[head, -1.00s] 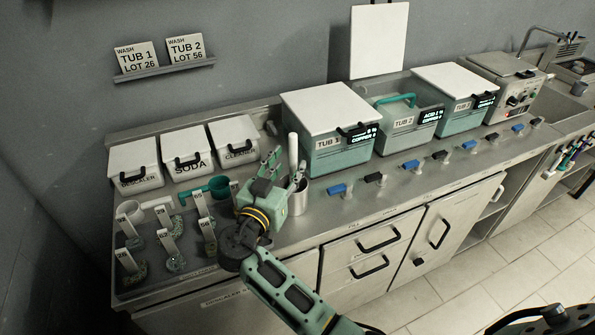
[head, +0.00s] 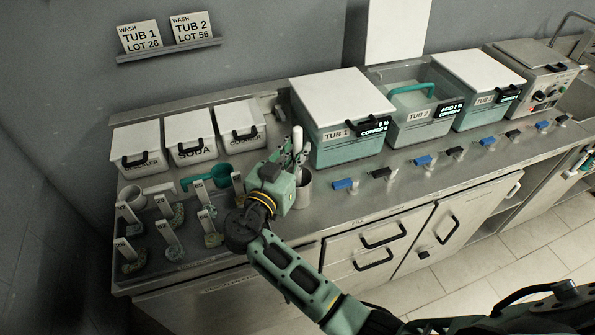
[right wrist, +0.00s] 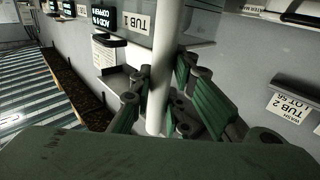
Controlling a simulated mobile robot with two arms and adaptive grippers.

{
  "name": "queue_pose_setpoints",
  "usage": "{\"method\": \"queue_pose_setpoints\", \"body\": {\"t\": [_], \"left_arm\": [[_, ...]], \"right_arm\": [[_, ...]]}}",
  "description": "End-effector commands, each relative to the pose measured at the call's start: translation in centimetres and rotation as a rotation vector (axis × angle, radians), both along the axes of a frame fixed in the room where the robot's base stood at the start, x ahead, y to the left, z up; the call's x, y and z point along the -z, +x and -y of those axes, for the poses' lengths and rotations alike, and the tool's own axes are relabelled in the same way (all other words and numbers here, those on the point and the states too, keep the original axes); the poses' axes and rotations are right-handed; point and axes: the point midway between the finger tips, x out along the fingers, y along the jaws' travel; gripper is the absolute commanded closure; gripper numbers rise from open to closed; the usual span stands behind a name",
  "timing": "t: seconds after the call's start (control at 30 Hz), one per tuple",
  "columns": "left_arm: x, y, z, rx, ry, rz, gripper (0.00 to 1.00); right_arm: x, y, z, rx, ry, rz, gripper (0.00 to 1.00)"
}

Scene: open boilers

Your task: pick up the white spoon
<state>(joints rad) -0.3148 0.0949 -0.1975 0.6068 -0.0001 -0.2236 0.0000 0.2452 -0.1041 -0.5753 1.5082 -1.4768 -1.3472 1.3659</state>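The white spoon shows as a pale upright handle (head: 297,139) above a steel cup (head: 302,190) in the head view. In the right wrist view the white handle (right wrist: 165,60) runs between the fingers, its rounded end near the palm. My right gripper (head: 290,157) is at the handle just above the cup, with a finger on each side. Whether both fingers press on the handle cannot be made out. The spoon's lower part is hidden by the cup and gripper. My left gripper is not in view.
Lidded bins (head: 190,138) stand behind left, and Tub 1 (head: 345,140) stands close to the right. Blue and black valve handles (head: 345,184) line the counter's front.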

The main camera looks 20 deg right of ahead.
Motion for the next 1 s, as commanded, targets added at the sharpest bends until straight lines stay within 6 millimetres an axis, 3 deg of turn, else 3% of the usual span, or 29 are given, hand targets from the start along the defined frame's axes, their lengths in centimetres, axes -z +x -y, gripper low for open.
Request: {"method": "queue_pose_setpoints", "body": {"t": [0.1, 0.33, 0.5, 1.0], "left_arm": [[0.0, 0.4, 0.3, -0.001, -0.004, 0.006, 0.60], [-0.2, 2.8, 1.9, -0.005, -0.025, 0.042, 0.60], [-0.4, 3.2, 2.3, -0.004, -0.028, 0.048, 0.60], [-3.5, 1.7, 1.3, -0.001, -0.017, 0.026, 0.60]], "right_arm": [[0.1, 0.0, 0.0, 0.000, 0.000, -0.001, 1.00], [0.0, 0.0, 0.0, 0.000, 0.001, -0.001, 1.00], [-0.5, 0.0, 0.0, 0.000, 0.001, 0.001, 1.00], [-9.1, 0.0, 0.0, 0.000, 0.004, 0.002, 1.00]]}}
